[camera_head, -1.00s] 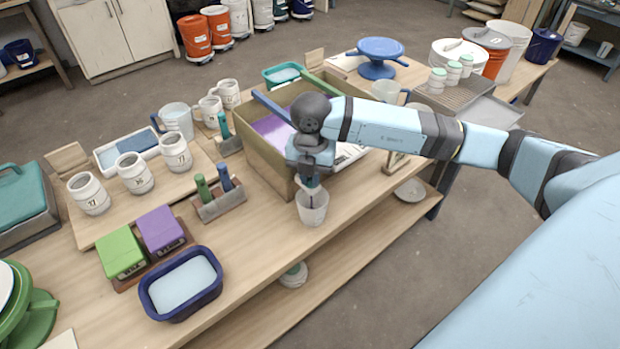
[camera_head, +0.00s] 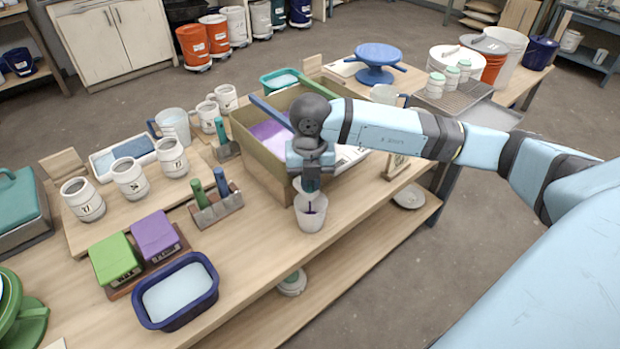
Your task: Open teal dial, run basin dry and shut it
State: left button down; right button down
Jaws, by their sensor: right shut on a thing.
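The basin (camera_head: 243,153) is a tan, box-like tub with purple inside, standing in the middle of the bench. My right gripper (camera_head: 312,182) is at its front corner, pointing down, shut on a small teal piece that looks like the dial; the jaws hide most of it. A white cup (camera_head: 310,221) stands just below the gripper near the bench's front edge. A thin purple streak shows inside the cup, beneath the gripper. How much liquid is left in the basin cannot be told, as my arm covers part of it. My left gripper is not in view.
A tool holder (camera_head: 217,211) with green and blue handles stands left of the cup. A navy tub (camera_head: 178,318) with pale liquid, a green box (camera_head: 115,259) and a purple box (camera_head: 155,236) are at front left. Several numbered white jars stand behind.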

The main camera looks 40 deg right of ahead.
jog(key=c, duration=1.2)
grip_release()
jog(key=shift+o, duration=0.2)
